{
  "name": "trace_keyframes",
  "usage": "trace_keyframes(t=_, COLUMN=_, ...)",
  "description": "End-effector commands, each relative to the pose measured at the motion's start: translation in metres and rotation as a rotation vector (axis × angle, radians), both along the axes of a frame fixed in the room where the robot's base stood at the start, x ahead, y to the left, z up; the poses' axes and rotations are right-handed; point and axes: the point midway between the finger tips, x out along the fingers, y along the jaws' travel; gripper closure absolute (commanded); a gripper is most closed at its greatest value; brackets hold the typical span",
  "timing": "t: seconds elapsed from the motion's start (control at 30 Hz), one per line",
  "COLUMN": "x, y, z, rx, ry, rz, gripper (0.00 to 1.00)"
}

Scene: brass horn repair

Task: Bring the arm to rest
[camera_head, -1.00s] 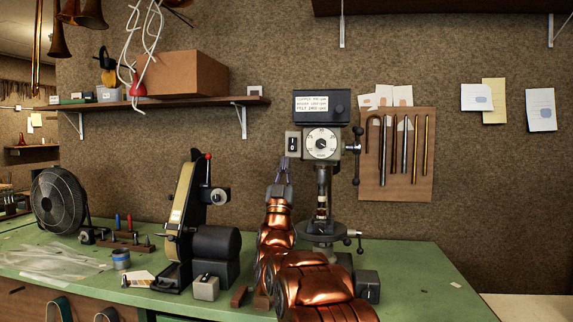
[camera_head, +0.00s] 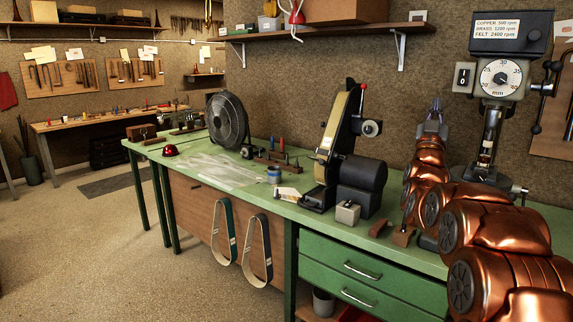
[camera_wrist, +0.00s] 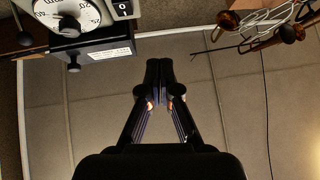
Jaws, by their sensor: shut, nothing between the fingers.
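My gripper (camera_head: 436,104) points up at the end of my copper-coloured arm, in front of the wall and just left of the drill press (camera_head: 495,85). Its fingers are together and hold nothing. In the wrist view my gripper (camera_wrist: 160,68) also shows shut, with the ceiling behind it. The drill press dial is at the upper left of that view. My arm is folded over the right end of the green workbench (camera_head: 345,228).
A belt sander (camera_head: 340,130) stands left of my arm, with a small grey box (camera_head: 347,213) before it. A fan (camera_head: 228,120) is farther left. A shelf (camera_head: 330,34) runs above the bench. Open floor (camera_head: 110,240) lies at the left.

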Motion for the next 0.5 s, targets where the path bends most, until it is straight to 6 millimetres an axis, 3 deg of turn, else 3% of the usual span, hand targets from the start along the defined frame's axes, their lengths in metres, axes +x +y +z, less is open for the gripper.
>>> trace_keyframes(t=0.27, x=0.01, y=0.063, z=-0.061, rx=0.144, ry=0.39, rz=0.193, gripper=1.0)
trace_keyframes(t=0.5, x=-0.022, y=0.12, z=-0.136, rx=0.264, ry=0.741, rz=0.316, gripper=1.0)
